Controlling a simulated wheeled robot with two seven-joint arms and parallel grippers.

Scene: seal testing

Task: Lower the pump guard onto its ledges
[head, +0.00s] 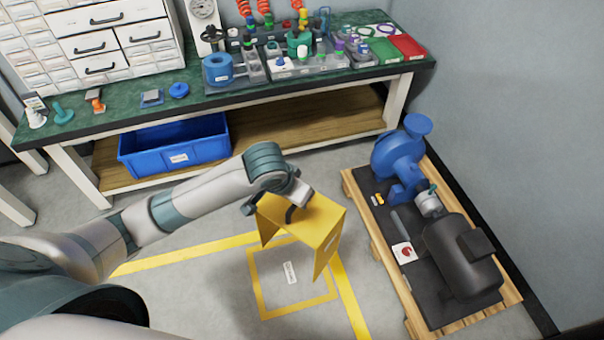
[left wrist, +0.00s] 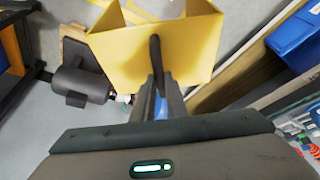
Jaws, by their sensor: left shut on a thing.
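The yellow pump guard (head: 315,225) is a bent sheet cover with a black handle on top. My left gripper (head: 293,197) is shut on that handle and holds the guard above the floor, over the yellow marked square. The guard (left wrist: 120,60) fills the upper middle of the left wrist view, with the gripper (left wrist: 157,85) at its handle. The blue pump (head: 398,158) and dark motor (head: 460,255) stand on a wooden pallet (head: 408,300) to the right, with a metal coupling (head: 428,203) between them. The guard is apart from the pallet. I cannot make out the ledges.
A workbench (head: 130,118) with a green top runs along the back, carrying seals and tools. A blue crate (head: 175,147) sits on its lower shelf. A white card with a red mark (head: 404,252) lies beside the motor. A wall stands close behind the pallet on the right.

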